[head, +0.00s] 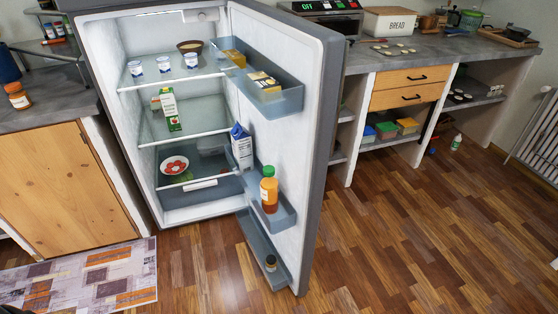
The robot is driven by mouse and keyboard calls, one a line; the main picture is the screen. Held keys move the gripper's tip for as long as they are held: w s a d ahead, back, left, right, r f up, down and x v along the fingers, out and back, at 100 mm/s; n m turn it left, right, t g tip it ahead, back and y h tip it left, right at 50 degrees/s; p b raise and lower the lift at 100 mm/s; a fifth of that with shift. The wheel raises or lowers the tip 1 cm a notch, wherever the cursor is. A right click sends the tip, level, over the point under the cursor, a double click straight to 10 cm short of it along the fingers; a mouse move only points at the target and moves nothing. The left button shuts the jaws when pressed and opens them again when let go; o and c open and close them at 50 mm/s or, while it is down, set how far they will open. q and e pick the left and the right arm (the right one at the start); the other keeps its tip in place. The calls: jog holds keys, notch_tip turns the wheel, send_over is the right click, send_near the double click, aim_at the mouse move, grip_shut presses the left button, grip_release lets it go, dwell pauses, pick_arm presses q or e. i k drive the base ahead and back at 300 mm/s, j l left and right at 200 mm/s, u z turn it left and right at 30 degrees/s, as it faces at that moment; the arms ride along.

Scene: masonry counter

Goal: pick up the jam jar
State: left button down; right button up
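A small dark jar (270,263) with a light band stands in the lowest bin of the open fridge door. Another jar (18,96), orange-brown with a pale label, stands on the grey counter at the far left. I cannot tell from their labels which one is the jam jar. Neither of my grippers is in view.
The fridge door (322,150) stands wide open to the right. Its bins hold a juice bottle (269,189), a milk carton (241,146) and yellow packs. Fridge shelves hold small cups, a bowl and a carton (170,109). A rug (85,280) lies front left; wood floor is clear at right.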

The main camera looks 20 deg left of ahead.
aim_at(21, 100)
jog(key=i+l+u, duration=0.1)
jog(key=u, duration=0.3)
jog(key=i+l+u, duration=0.1)
jog(key=u, duration=0.3)
jog(key=i+l+u, duration=0.1)
jog(key=u, duration=0.3)
jog(key=l+u, duration=0.2)
jog(key=u, duration=0.2)
jog(key=i+l+u, duration=0.2)
jog(key=l+u, duration=0.15)
jog(key=l, duration=1.1)
jog(key=l+u, duration=0.3)
jog(key=l, duration=1.15)
jog(key=j+z, duration=0.1)
jog(key=j, duration=0.55)
jog(key=k+j+z, duration=0.1)
jog(key=j, duration=0.55)
jog(key=k+j+z, duration=0.1)
jog(key=j, duration=0.55)
jog(key=i+j+z, duration=0.1)
jog(key=i+j, duration=0.15)
jog(key=j, duration=0.15)
jog(key=i+j+z, duration=0.15)
jog(key=j, duration=0.25)
jog(key=i+j+z, duration=0.1)
jog(key=i+j, duration=0.25)
jog(key=j, duration=0.1)
